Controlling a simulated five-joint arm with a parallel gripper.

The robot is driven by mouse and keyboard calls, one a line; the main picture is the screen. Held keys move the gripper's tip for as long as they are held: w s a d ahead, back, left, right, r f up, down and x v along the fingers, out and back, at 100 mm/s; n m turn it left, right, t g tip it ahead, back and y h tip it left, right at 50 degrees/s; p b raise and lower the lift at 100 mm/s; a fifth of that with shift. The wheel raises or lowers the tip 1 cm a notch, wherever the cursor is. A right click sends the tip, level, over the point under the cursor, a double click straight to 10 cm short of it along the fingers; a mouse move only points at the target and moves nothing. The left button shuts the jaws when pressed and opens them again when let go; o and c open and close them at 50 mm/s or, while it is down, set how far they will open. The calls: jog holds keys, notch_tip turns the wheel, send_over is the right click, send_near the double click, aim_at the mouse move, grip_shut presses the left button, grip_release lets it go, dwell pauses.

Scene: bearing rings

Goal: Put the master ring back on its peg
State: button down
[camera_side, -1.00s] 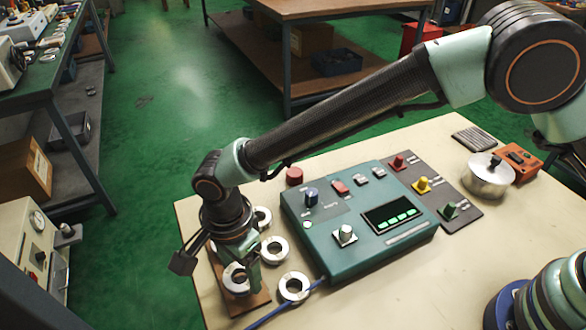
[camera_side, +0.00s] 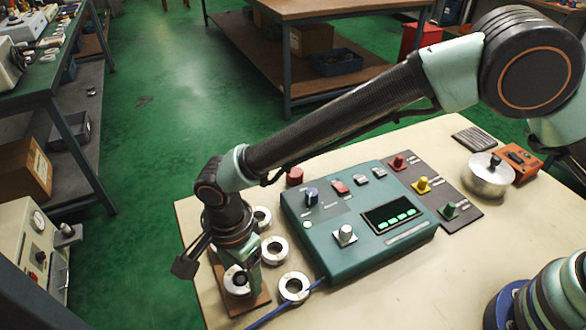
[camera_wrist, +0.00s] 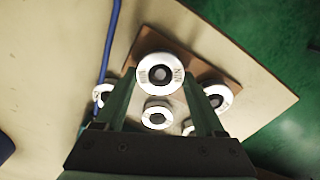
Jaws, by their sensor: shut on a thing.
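A pale metal ring with dark marks on its face (camera_wrist: 147,67) sits between my fingertips in the wrist view. My gripper (camera_wrist: 160,82) is shut on it. The side view shows this ring (camera_side: 229,285) low over the brown wooden board (camera_side: 249,305), beneath my gripper (camera_side: 243,277). A dark round centre, seemingly a peg end (camera_wrist: 161,75), shows inside the ring's hole. I cannot tell whether the ring rests fully on the board. Another ring (camera_wrist: 224,91) is on the board in the wrist view, mostly hidden by my gripper in the side view.
Loose rings (camera_side: 274,239) (camera_side: 283,287) (camera_side: 262,209) lie on the table between the board and the teal control box (camera_side: 370,245). A blue cable (camera_side: 270,317) runs past the nearest ring. The table's left edge drops to the green floor close to the board.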

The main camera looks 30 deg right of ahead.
jog(key=shift+f, duration=0.25)
dwell(0.7)
grip_release()
jog(key=shift+r, duration=3.75)
jog(key=w+d+r+n+t+y, duration=0.1)
jog(key=w+d+r+n, duration=0.2)
jog(key=d+r, duration=0.6)
jog(key=w+d+r+n+t, duration=0.25)
jog(key=d+r, duration=0.25)
jog(key=d, duration=0.7)
jog(key=s+d+r+n+t, duration=0.1)
jog(key=s+d+n, duration=0.2)
jog(key=d, duration=0.6)
jog(key=s+d+r+n+t+h, duration=0.1)
jog(key=s+d+n, duration=0.3)
jog(key=d, duration=0.5)
jog(key=shift+s+d, duration=0.2)
jog(key=shift+s, duration=0.55)
